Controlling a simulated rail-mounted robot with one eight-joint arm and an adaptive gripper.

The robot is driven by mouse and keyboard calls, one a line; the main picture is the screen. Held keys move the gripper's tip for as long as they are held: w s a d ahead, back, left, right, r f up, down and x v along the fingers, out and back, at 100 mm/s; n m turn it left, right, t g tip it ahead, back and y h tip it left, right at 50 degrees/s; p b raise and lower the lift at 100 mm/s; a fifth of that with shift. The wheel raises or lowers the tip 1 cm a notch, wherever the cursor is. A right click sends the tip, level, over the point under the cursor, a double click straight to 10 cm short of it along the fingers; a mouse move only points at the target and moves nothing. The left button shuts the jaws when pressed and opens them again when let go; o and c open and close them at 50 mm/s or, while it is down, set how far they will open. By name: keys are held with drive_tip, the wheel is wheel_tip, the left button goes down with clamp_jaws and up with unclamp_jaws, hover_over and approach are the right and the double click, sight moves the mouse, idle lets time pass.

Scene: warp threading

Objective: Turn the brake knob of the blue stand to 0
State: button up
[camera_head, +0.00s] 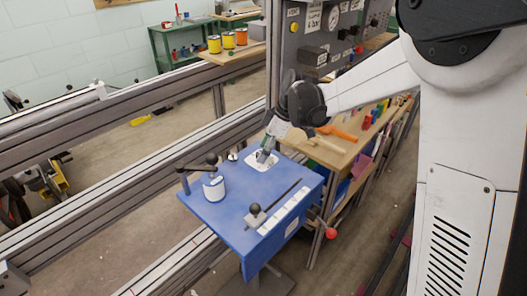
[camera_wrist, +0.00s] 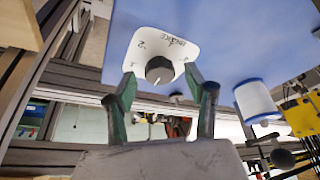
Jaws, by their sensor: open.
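The blue stand (camera_head: 225,218) is in the middle of the head view, its flat top facing up. The brake knob (camera_wrist: 159,69) is dark and round, on a white dial plate (camera_wrist: 182,47) with BRAKE lettering and small numbers, one of which looks like 2. A pale mark shows on the knob's lower edge in the wrist view; which number it points to I cannot tell. My gripper (camera_wrist: 159,76) is open, with one green-padded finger on each side of the knob; contact is not clear. In the head view my gripper (camera_head: 267,150) hides the knob above its plate (camera_head: 254,165).
A white cylinder with a crank (camera_head: 214,188) stands left of the dial, and a black-knobbed lever (camera_head: 256,212) sits in front. A grey control panel (camera_head: 318,50) rises behind. A wooden bench (camera_head: 335,150) with tools is close on the right. Metal rails run along the left.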

drive_tip(key=v, duration=1.1)
drive_tip(key=shift+r, duration=0.2)
drive_tip(key=s+d+r+m+t+h+p, duration=0.1)
drive_tip(key=s+d+r+m, duration=0.25)
drive_tip(key=s, duration=0.35)
drive_tip(key=s+d+r+m+t+h+p, duration=0.1)
drive_tip(key=s+d+r+m+t, duration=0.2)
drive_tip(key=s, duration=0.4)
drive_tip(key=s+d+f+m+t+h, duration=0.1)
drive_tip(key=s+d+m, duration=0.3)
drive_tip(key=s, duration=0.3)
drive_tip(key=s+d+f+m+t+h+p, duration=0.1)
drive_tip(key=s+d+m, duration=0.2)
drive_tip(key=s+m, duration=0.2)
drive_tip(key=s, duration=0.3)
drive_tip(key=shift+d+m+h, duration=0.3)
drive_tip(key=shift+d+m, duration=0.05)
drive_tip(key=shift+s+f, duration=0.1)
drive_tip(key=shift+f, duration=0.05)
